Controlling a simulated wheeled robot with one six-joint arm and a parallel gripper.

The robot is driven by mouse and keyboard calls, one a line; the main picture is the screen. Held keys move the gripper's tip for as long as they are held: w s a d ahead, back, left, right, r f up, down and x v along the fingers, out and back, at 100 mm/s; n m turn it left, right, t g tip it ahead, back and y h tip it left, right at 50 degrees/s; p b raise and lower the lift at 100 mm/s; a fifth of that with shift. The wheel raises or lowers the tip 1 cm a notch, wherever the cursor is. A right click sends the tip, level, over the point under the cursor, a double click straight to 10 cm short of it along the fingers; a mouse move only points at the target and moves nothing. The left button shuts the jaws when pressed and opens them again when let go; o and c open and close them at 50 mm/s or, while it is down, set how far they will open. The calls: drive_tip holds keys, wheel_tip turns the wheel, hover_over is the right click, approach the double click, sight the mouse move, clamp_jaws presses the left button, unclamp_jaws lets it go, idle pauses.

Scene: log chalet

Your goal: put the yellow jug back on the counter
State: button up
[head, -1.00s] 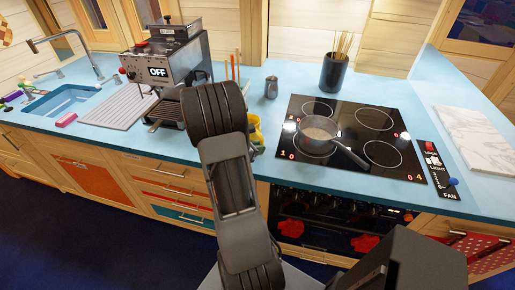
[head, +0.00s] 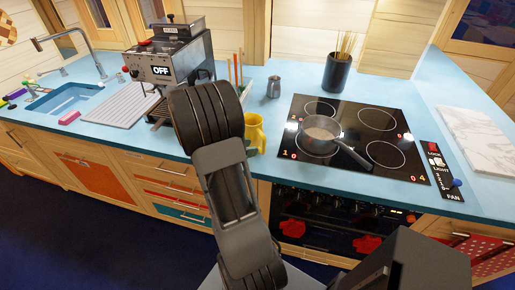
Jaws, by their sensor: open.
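The yellow jug (head: 255,132) stands upright at the front part of the blue counter (head: 275,114), between the coffee machine and the hob. My arm covers its left side. A small green thing shows at its base, too small to make out. My arm rises through the middle of the head view, and its upper joint is in front of the counter, just left of the jug. My gripper cannot be seen; no fingers show, so its distance from the jug cannot be told.
The coffee machine (head: 170,65) stands behind my arm. A grey pot (head: 320,138) sits on the black hob (head: 378,122), its handle pointing front right. A small metal pitcher (head: 273,87) and a dark utensil holder (head: 337,73) stand further back. The sink (head: 68,98) is at the left.

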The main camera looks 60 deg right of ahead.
drive_tip(key=a+r+m+t+y, duration=0.3)
drive_tip(key=a+m+y, duration=0.1)
drive_tip(key=a, duration=0.7)
drive_tip(key=a+r+m+t+y, duration=0.3)
drive_tip(key=a+m+y, duration=0.1)
drive_tip(key=a, duration=0.7)
drive_tip(key=a+r+m+t+y, duration=0.3)
drive_tip(key=a+r+m+t, duration=0.1)
drive_tip(key=a, duration=0.7)
drive_tip(key=shift+w+a+m+y, duration=0.2)
drive_tip(key=shift+w+m+y, duration=0.2)
drive_tip(key=shift+d, duration=0.1)
